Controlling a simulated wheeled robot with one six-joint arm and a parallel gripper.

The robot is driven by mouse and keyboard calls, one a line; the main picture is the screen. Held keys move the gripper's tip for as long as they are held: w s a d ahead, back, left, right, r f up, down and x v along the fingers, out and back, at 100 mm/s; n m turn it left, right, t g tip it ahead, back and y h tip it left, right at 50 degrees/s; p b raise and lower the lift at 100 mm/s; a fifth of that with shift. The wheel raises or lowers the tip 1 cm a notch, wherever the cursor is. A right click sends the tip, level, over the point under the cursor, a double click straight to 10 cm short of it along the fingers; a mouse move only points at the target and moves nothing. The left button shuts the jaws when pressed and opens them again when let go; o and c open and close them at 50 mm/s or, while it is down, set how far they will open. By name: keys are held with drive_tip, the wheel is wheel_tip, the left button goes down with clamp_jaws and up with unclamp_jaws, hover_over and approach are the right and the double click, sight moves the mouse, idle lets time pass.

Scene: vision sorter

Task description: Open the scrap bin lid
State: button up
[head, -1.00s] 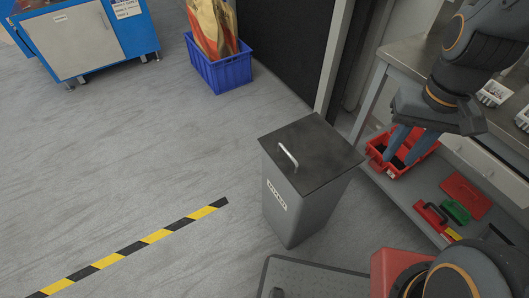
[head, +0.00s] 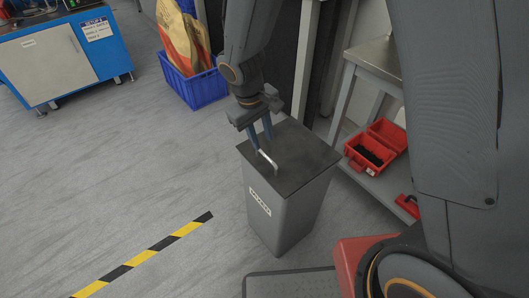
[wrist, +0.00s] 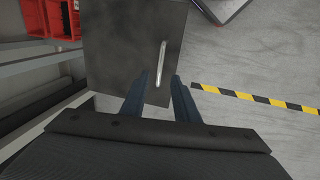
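The scrap bin (head: 287,217) is a grey, tapered bin with a white label on its front. Its dark flat lid (head: 303,160) lies shut on top. A silver bar handle (head: 268,161) stands on the lid, and it also shows in the wrist view (wrist: 161,60). My gripper (head: 260,143) is over the lid at the far end of the handle, pointing down. In the wrist view its two blue fingers (wrist: 160,88) are apart with a gap between them, the handle's near end close to that gap. I cannot tell whether they touch the handle.
A workbench (head: 372,65) with a red open case (head: 375,147) on its lower shelf stands to the right. A blue crate (head: 195,85) with a sack is behind left. A blue cabinet (head: 60,50) is far left. The floor left of the bin is clear, with striped tape (head: 150,252).

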sight(266, 156)
drive_tip(key=f, duration=0.5)
drive_tip(key=w+d+f, duration=0.1)
drive_tip(key=f, duration=0.1)
drive_tip(key=shift+f, duration=0.4)
clamp_jaws()
